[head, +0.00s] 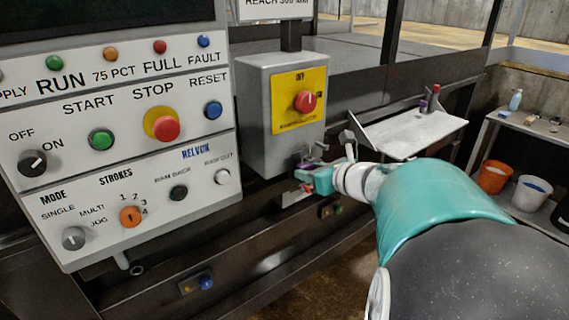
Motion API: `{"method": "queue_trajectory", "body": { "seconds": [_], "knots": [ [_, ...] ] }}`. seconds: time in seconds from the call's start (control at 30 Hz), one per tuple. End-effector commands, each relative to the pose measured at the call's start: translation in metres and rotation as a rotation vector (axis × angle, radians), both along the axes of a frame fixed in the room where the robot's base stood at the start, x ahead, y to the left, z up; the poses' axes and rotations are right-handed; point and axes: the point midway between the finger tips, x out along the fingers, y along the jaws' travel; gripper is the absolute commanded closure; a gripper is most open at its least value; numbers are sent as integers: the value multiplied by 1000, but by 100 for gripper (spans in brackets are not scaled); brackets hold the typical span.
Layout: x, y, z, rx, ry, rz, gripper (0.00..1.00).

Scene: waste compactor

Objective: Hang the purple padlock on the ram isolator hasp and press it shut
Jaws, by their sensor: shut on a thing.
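The ram isolator is a grey box (256,115) with a yellow plate (287,116) and a red rotary knob (306,101). My teal and white gripper (303,178) is just below the box's lower right edge. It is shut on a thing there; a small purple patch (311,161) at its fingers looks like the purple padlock. The padlock is mostly hidden by the gripper and very small. I cannot tell whether its shackle is through the hasp, or whether it is open or shut. The hasp is not clearly distinguishable.
A control panel (120,190) with buttons and knobs stands on the left. A pale shelf (410,136) right of the box holds a small red-topped item (435,92) and a purple item (423,104). A bench (530,130) and orange bucket (495,176) stand far right.

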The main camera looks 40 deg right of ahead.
Motion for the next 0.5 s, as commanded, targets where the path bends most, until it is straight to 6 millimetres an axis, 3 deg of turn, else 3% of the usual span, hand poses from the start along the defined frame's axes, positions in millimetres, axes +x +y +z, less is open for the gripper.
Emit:
{"method": "queue_trajectory", "body": {
  "seconds": [0.23, 0.27, 0.37, 0.5],
  "knots": [
    [0, 0, -1, 0, 2, 0, 78],
    [0, 0, -1, 0, 2, 0, 54],
    [0, 0, -1, 0, 2, 0, 35],
    [0, 0, -1, 0, 1, 0, 35]
  ]
}}
